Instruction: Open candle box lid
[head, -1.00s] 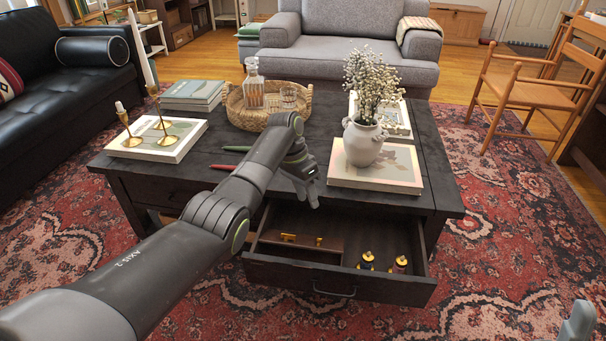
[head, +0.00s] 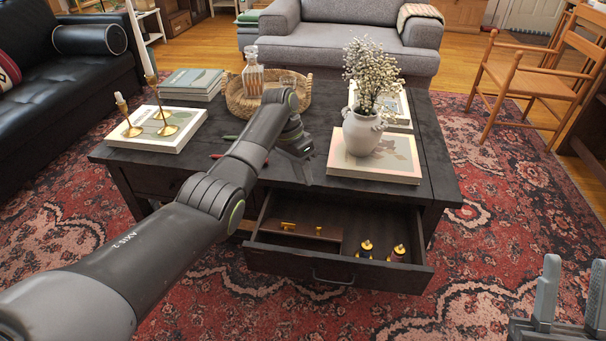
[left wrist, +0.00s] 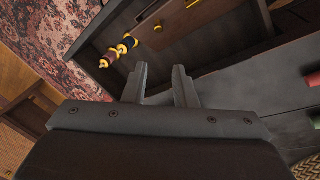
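A low brown wooden box (head: 300,231) with small gold fittings lies in the left part of the open drawer (head: 390,276); I take it to be the candle box. It shows partly at the top of the left wrist view (left wrist: 205,18), and it looks closed. My left gripper (head: 307,178) is above the table's front edge, behind and above the box, apart from it. In the left wrist view my left gripper's fingers (left wrist: 160,80) are spread and empty. My right gripper (head: 572,285) is at the lower right, fingers apart and empty, far from the drawer.
The dark table (head: 440,170) holds a flower vase (head: 362,135) on a book, a wicker tray (head: 240,105), books and gold candlesticks (head: 166,125). Red and green sticks lie behind my left arm.

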